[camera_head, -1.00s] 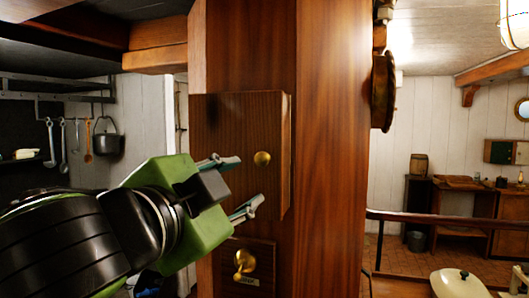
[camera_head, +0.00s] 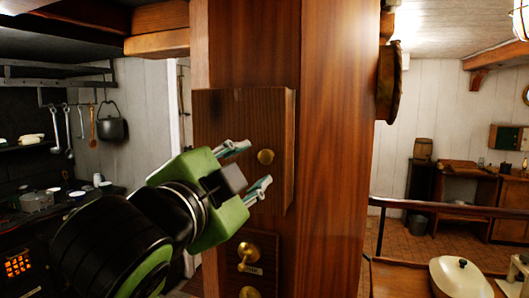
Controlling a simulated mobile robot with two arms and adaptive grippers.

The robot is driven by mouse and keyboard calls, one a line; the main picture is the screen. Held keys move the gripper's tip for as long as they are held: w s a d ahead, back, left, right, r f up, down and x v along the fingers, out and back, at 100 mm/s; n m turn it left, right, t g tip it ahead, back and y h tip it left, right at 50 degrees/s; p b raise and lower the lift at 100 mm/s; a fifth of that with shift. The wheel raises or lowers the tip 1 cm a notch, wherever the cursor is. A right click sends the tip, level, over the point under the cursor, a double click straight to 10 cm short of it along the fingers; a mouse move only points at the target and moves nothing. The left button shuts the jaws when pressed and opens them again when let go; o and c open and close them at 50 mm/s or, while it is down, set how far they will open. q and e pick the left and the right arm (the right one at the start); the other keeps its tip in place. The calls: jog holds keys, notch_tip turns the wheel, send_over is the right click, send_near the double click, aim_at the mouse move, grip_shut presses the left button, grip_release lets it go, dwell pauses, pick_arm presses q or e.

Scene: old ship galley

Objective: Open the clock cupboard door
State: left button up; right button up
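The cupboard door (camera_head: 225,115) is a dark wooden panel on the wooden post, and it looks shut. My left gripper (camera_head: 252,168) comes in from the lower left in front of the panel. No contact with the knob shows, and nothing is between the fingers. My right gripper is not in view.
A brass fitting (camera_head: 248,255) is mounted below the panel. The wide wooden post (camera_head: 333,150) fills the middle. A round brass object (camera_head: 387,85) hangs on its right side. A railing (camera_head: 440,206) and a white lidded dish (camera_head: 460,278) are at lower right. Utensils hang at left.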

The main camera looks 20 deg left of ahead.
aim_at(263, 158)
pick_arm(q)
jog(key=w+p, duration=0.2)
jog(key=w, duration=0.6)
jog(key=shift+a+f+p, duration=0.1)
jog(key=shift+a+p, duration=0.05)
jog(key=shift+p, duration=0.25)
jog(key=shift+w, duration=0.4)
jog(key=shift+f, duration=0.1)
grip_shut()
